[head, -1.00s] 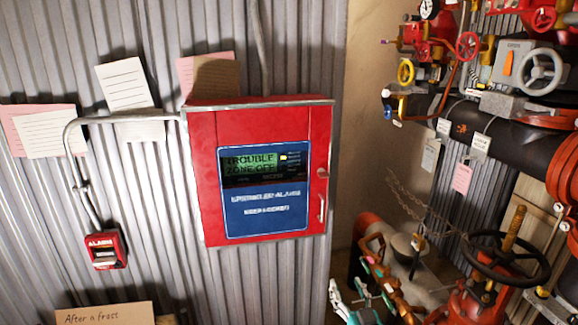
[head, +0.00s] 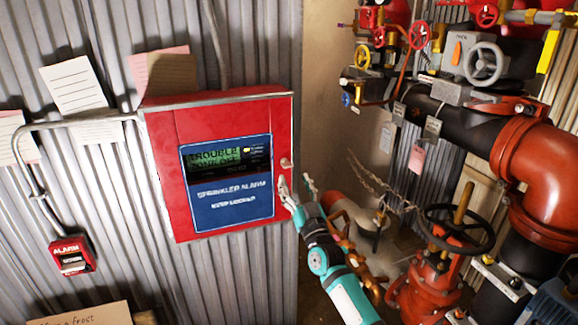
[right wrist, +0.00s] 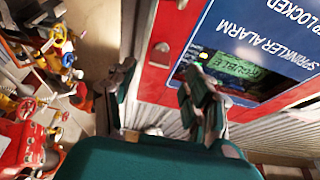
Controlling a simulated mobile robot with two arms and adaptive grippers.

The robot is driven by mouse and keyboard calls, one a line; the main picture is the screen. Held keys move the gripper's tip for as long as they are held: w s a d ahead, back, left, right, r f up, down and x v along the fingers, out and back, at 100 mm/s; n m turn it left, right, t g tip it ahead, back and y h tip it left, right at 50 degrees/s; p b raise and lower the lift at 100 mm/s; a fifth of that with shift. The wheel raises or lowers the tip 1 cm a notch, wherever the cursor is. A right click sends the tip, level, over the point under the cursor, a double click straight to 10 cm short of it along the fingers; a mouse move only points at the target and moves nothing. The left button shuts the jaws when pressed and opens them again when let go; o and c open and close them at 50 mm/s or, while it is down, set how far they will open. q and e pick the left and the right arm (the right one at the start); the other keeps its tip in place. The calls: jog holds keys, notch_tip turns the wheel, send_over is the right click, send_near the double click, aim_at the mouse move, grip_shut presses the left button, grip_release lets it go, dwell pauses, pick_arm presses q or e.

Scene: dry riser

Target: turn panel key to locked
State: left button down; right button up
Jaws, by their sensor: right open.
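The red alarm panel (head: 165,140) is mounted on the corrugated wall, its door closed. Its blue face (head: 232,207) reads "SPRINKLER ALARM KEEP LOCKED", below a green "TROUBLE" display. A small round metal lock piece (head: 286,163) sits on the door's right edge; it also shows in the right wrist view (right wrist: 161,52). Whether a key is in it, and how it is turned, is too small to tell. My right gripper (head: 296,184) is open and empty, just below the lock at the panel's right edge; its fingers (right wrist: 160,95) also frame the wrist view. My left gripper is out of view.
Red pipes, valves and a dark handwheel (head: 455,230) crowd the right side. A chain (head: 375,180) hangs beside the wall. A red alarm box (head: 72,257) and conduit are on the left wall. Paper notes (head: 75,88) are stuck above.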

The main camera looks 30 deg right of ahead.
aim_at(288, 167)
jog(key=x, duration=0.5)
jog(key=shift+p, duration=0.35)
grip_shut()
